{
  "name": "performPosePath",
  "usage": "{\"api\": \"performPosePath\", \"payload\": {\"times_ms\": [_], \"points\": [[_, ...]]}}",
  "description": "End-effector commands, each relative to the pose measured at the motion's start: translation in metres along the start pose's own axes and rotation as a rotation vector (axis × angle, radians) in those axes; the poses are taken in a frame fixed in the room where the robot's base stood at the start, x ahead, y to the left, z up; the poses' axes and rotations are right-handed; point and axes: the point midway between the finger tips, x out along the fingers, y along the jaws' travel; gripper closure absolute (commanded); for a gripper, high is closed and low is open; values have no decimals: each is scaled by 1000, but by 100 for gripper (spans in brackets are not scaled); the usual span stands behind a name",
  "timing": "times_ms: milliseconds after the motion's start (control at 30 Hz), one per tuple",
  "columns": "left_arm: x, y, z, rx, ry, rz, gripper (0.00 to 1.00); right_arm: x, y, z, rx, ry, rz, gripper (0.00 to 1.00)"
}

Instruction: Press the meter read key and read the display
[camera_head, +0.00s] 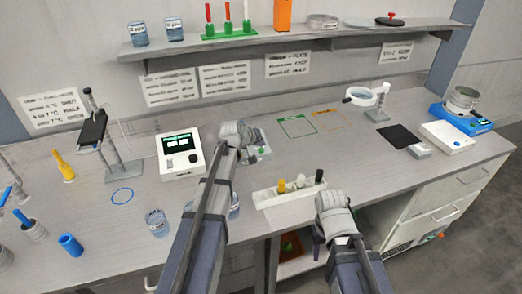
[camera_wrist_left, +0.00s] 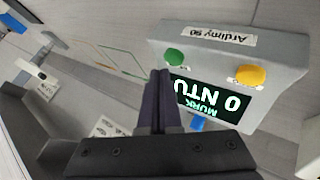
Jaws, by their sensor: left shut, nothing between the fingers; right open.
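A light grey meter (camera_wrist_left: 290,57) fills the right side of the left wrist view, upside down. It has a green key (camera_wrist_left: 174,57), a yellow key (camera_wrist_left: 250,75) and a lit display (camera_wrist_left: 222,98) that appears to read "MURK" and "0 NTU". My left gripper (camera_wrist_left: 160,74) is shut and empty, its fingertips close to the green key and overlapping the display's edge. I cannot tell whether they touch. In the head view my left gripper (camera_head: 238,133) partly hides the meter (camera_head: 262,148). My right gripper (camera_head: 335,203) is open and empty near the bench's front edge.
A white instrument with a dark display (camera_head: 180,155) stands left of my left gripper. A rack with several coloured caps (camera_head: 290,191) lies in front of the meter. A shelf (camera_head: 280,37) runs above.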

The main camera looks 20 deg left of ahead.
Motion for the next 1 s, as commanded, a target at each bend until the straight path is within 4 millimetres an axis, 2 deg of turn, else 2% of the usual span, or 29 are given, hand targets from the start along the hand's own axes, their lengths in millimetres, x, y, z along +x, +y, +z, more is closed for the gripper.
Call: {"api": "performPosePath", "payload": {"times_ms": [667, 1000], "points": [[0, 0, 0, 0, 0, 0, 100, 0, 0, 0, 0, 0, 0, 50], [6, -5, 5, 0, 0, 0, 100, 9, -1, 0, 0, 0, 0, 50]]}}
